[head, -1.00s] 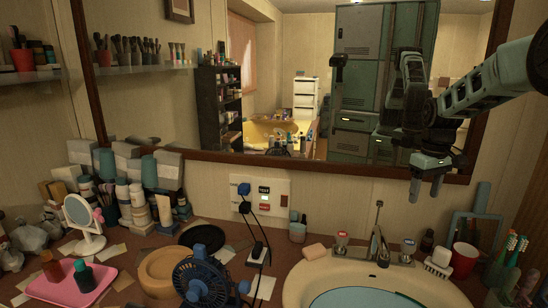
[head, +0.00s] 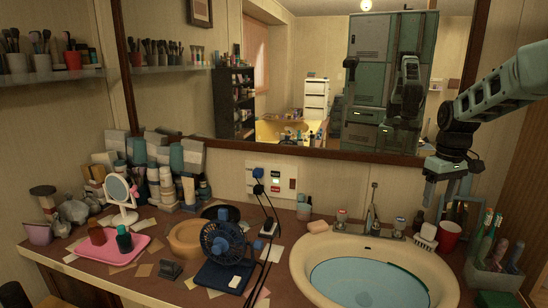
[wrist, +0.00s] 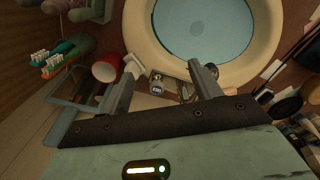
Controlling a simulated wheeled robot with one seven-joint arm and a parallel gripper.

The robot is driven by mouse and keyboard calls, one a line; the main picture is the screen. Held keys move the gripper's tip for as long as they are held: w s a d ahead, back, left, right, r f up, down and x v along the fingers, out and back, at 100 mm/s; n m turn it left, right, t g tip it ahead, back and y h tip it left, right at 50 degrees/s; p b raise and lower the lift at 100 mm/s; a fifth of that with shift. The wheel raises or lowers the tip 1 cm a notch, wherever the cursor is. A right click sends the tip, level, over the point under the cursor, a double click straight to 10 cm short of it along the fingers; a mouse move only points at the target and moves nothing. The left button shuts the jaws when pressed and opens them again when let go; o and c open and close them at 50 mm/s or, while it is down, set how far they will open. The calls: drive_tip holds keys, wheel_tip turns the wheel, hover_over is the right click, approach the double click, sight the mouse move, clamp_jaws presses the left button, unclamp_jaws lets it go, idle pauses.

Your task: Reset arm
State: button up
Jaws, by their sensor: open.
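My gripper (head: 438,205) hangs from my arm at the right of the head view, pointing down near the right back corner of the sink. It is open and nothing shows between its fingers. In the wrist view my gripper (wrist: 165,90) has its two fingers spread apart above the counter behind the sink basin (wrist: 150,40). The red cup (wrist: 106,68) and the tap handle (wrist: 157,86) show near the fingers there. My arm comes in from the right edge.
The sink (head: 298,262) holds water. A red cup (head: 449,236) and toothbrushes (head: 487,232) stand right of it. A blue fan (head: 222,243), pink tray (head: 110,252) and small mirror (head: 118,190) stand on the left counter. A large mirror (head: 300,100) hangs behind.

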drive_tip(key=s+a+r+n+y, duration=0.1)
drive_tip(key=s+a, duration=0.6)
drive_tip(key=a, duration=0.4)
drive_tip(key=s+a+r+n, duration=0.1)
drive_tip(key=s+a, duration=0.6)
drive_tip(key=a, duration=0.4)
drive_tip(key=s+a+f+n, duration=0.1)
drive_tip(key=s+a, duration=0.2)
drive_tip(key=s, duration=0.9)
drive_tip(key=s+a+f+n, duration=0.1)
drive_tip(key=s+a+f, duration=0.1)
drive_tip(key=s, duration=1.1)
drive_tip(key=shift+a, duration=0.85)
